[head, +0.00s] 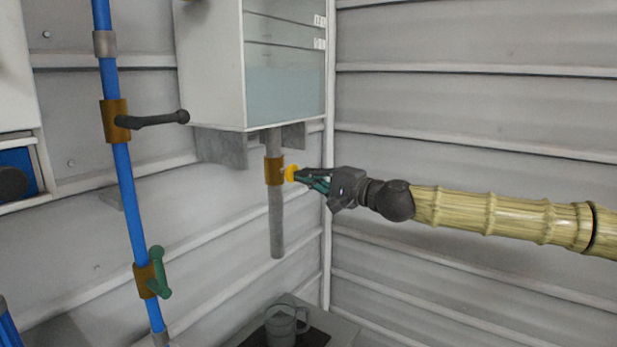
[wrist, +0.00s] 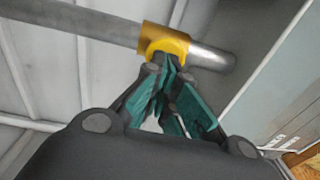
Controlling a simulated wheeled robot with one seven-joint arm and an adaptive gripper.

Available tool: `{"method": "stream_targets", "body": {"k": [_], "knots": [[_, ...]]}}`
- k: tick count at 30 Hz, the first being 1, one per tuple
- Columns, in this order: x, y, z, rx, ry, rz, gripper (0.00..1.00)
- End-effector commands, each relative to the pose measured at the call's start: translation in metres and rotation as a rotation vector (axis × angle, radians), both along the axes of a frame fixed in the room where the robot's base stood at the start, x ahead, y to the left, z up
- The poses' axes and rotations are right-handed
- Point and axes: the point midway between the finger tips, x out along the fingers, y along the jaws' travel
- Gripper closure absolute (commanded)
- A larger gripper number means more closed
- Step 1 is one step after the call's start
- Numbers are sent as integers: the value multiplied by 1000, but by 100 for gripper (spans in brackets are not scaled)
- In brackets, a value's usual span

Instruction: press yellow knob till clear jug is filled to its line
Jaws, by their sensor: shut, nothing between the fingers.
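The yellow knob (head: 290,173) sits on a brass valve body (head: 273,171) on the grey outlet pipe under the tank. My gripper (head: 304,177) is shut, with its fingertips at the knob from the right. In the wrist view the green fingertips (wrist: 164,68) meet at the yellow knob (wrist: 167,45) and appear to touch it; whether it is pushed in is not clear. The clear jug (head: 281,327) stands on a dark mat below the pipe's open end. Its fill line and contents are too small to make out.
A tank (head: 285,92) with bluish liquid and level marks hangs above the valve. A blue pipe (head: 123,170) at left carries a dark lever (head: 152,120) and a green lever (head: 158,272). Ribbed walls stand behind; the space right of the outlet pipe holds only my arm.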

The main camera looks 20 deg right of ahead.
Motion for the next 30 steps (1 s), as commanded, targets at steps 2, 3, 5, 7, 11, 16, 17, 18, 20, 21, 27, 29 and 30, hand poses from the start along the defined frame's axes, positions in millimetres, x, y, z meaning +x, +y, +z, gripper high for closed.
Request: {"method": "stream_targets", "body": {"k": [2,3,5,7,11,16,17,18,20,21,27,29,30], "knots": [[2,2,-2,-1,-1,1,100],[3,3,-2,-1,-1,1,100],[6,5,-3,-2,-1,1,100],[10,8,-3,-2,-1,1,100],[16,12,-2,0,-1,0,100],[18,16,2,0,-1,1,100],[18,16,2,-1,-1,1,100],[18,17,2,-1,-1,1,100],[18,18,3,-2,-2,0,100],[18,19,3,-2,-2,-1,100],[19,21,4,-7,-4,-5,100],[19,23,4,-7,-3,-5,100],[19,24,4,-8,-4,-5,100]]}}
